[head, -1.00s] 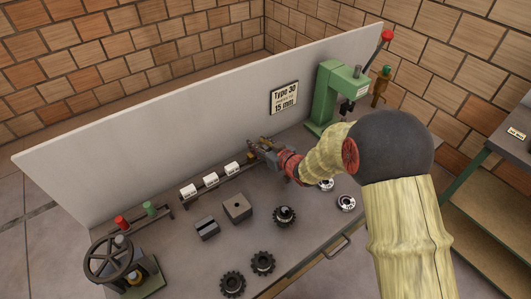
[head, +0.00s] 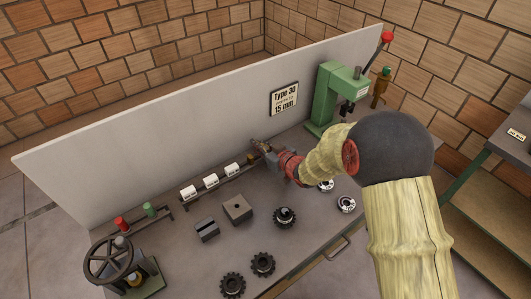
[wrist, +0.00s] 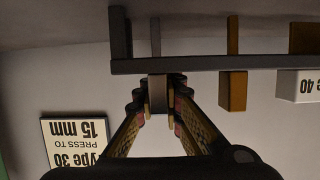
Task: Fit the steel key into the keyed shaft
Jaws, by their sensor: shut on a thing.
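My gripper (head: 266,149) is at the right end of a rack by the back panel. In the wrist view, which is upside down, its fingers (wrist: 158,105) are closed on a grey bar, seemingly the steel key (wrist: 157,92). The key still stands in the rack (wrist: 210,64), with part of it showing past the rail. A brass-coloured key (wrist: 234,92) stands beside it. In the head view the gripper mostly hides the held key. A dark toothed gear with a short upright hub or shaft (head: 284,214) stands mid-bench; I cannot tell whether it is the keyed shaft.
White label blocks (head: 211,181) line the rack. A green press (head: 328,98) stands at the right, a handwheel device (head: 110,256) at the left. Two grey blocks (head: 237,208), loose gears (head: 262,263) and bearing rings (head: 346,204) lie on the bench. A sign (head: 284,98) is on the panel.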

